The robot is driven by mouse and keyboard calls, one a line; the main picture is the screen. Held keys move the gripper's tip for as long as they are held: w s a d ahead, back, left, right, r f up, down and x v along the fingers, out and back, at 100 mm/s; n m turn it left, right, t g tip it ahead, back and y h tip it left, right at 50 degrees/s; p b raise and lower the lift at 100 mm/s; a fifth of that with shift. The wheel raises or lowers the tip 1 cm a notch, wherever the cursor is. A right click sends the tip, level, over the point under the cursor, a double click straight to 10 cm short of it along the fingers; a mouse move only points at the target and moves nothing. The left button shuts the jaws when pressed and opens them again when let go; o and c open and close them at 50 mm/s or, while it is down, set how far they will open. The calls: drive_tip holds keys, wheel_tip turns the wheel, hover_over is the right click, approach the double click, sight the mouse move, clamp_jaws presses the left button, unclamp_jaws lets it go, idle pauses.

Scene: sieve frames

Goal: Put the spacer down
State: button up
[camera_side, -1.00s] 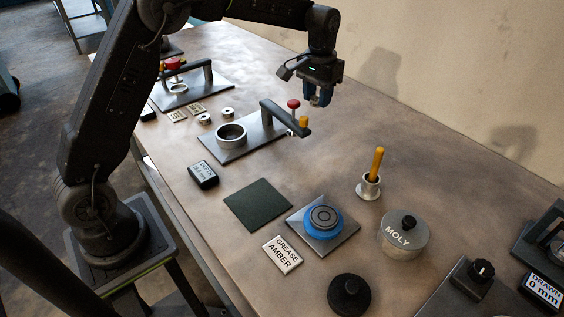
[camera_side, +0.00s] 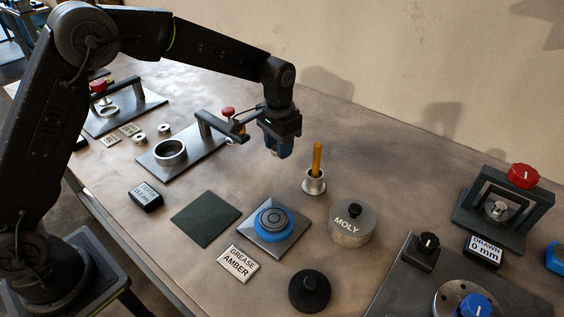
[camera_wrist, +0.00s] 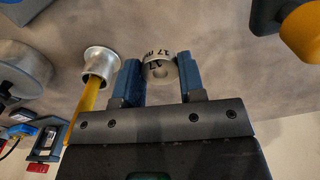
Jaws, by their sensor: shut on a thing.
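My gripper (camera_side: 279,152) is shut on the spacer (camera_wrist: 160,73), a short pale ring marked "17 m…", seen between the two blue fingers in the wrist view. In the side view the spacer is mostly hidden by the fingers. My gripper (camera_wrist: 158,80) hangs over the back of the bench, between the fixture with the arm and red knob (camera_side: 205,140) and the metal cup (camera_side: 314,183) with a yellow-handled tool. The spacer appears clear of the bench; its exact height is hard to tell. Two small rings (camera_side: 138,138) lie by small labels at the left.
A dark green mat (camera_side: 205,218), a blue round pad on a plate (camera_side: 270,222), a MOLY tin (camera_side: 351,225) and a black knobbed lid (camera_side: 310,290) stand in front. A red-knobbed frame (camera_side: 505,205) stands at right. Bare bench lies behind the cup.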

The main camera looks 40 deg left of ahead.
sight(279, 170)
drive_tip(key=shift+f, duration=2.6)
drive_tip(key=shift+f, duration=0.15)
drive_tip(key=o, duration=1)
